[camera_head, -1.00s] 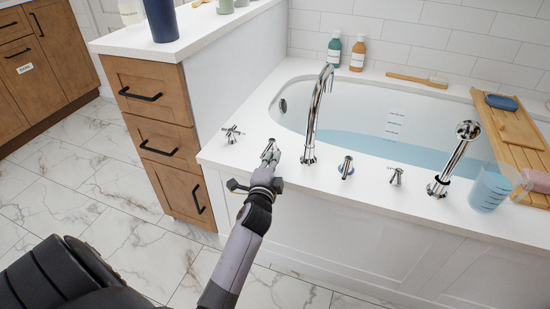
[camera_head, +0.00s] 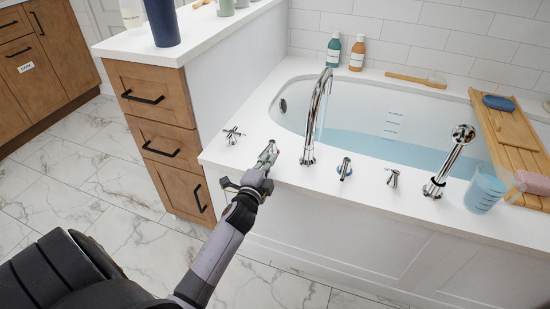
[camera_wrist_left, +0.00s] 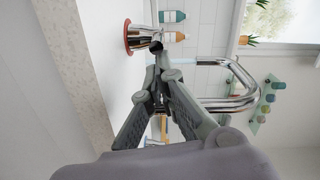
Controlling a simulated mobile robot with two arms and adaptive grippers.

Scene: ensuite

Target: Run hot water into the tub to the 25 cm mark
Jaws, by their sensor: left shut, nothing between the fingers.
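The white bathtub (camera_head: 440,190) holds pale blue water (camera_head: 385,148). A column of level marks (camera_head: 393,122) is on its far inner wall; the water reaches its lower part, and the figures are too small to read. A chrome spout (camera_head: 318,110) arches over the tub with a thin stream (camera_head: 322,122) falling from it. The chrome hot handle with a red base ring (camera_wrist_left: 137,38) is just beyond my left gripper's fingertips in the wrist view. My left gripper (camera_head: 266,158) is shut and empty, partly covering that handle from the head. My right gripper is out of view.
Along the front rim stand a cross handle (camera_head: 232,134), the blue-ringed handle (camera_head: 345,168), another cross handle (camera_head: 393,177), and a hand shower (camera_head: 449,162). A blue cup (camera_head: 484,192) and a wooden tray (camera_head: 508,130) are at right. A drawer cabinet (camera_head: 158,120) stands at left.

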